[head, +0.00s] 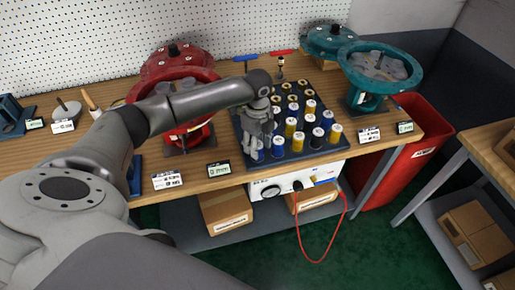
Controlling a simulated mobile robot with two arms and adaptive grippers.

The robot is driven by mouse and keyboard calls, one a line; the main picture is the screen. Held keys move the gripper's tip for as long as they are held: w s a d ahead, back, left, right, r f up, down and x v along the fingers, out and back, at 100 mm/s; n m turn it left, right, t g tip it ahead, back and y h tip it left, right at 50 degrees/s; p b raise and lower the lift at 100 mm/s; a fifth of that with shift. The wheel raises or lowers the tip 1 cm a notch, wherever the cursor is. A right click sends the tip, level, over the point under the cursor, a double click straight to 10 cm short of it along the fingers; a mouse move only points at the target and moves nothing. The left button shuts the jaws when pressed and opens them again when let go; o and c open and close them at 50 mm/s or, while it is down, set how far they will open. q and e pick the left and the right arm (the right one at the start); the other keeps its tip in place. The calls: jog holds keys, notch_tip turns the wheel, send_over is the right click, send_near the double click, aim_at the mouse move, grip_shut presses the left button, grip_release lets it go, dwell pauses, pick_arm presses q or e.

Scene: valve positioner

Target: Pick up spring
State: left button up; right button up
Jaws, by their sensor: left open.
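Several springs with yellow, white, dark and blue bodies stand upright in rows on a dark tray (283,158) on the wooden workbench. A yellow spring (335,134) stands at the tray's right edge, and a blue one (278,147) stands near its front left. My left gripper (258,145) comes in from the left and hangs over the tray's left part, fingers pointing down, open. It hides the springs behind it; whether a finger touches one cannot be told. My right gripper is out of view.
A red valve actuator (178,88) stands left of the tray, close behind my left arm. A teal actuator (380,70) stands at right. Small displays and labels line the bench's front edge. A white box with a red cable (318,258) hangs below. A red bin (405,150) stands right.

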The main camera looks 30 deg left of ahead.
pick_arm(q)
jog(key=shift+f, duration=0.8)
jog(key=shift+c, duration=0.4)
jog(key=c, duration=0.7)
jog(key=shift+c, duration=0.4)
jog(key=shift+r, duration=0.15)
